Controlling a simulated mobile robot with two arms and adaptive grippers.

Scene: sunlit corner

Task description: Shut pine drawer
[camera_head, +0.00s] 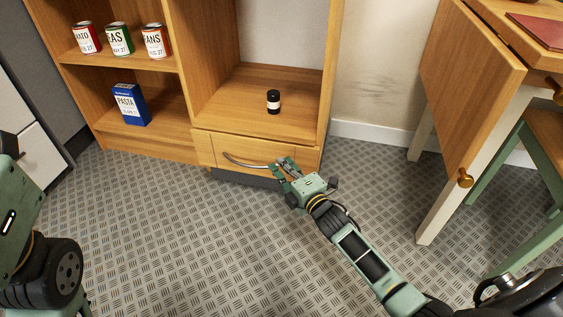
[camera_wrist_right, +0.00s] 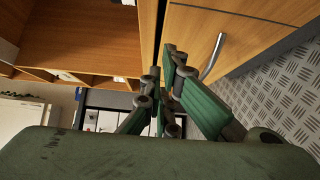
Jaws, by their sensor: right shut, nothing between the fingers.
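The pine drawer (camera_head: 233,150) is at the bottom of the right bay of the wooden cabinet. Its front carries a curved metal handle (camera_head: 245,163). The front looks nearly level with the cabinet, but I cannot tell whether a small gap is left. My right gripper (camera_head: 283,166) is shut and empty, with its fingertips at the drawer front by the right end of the handle. The right wrist view shows the gripper fingers (camera_wrist_right: 163,65) close to the drawer front (camera_wrist_right: 195,30), with the handle (camera_wrist_right: 213,56) beside them. My left gripper is out of view; only left arm parts show.
A dark jar (camera_head: 273,101) stands on the shelf above the drawer. Several cans and a blue pasta box (camera_head: 130,105) are on the left shelves. A wooden table (camera_head: 470,65) and green stool (camera_head: 545,170) stand at right. The metal floor (camera_head: 170,210) is clear ahead.

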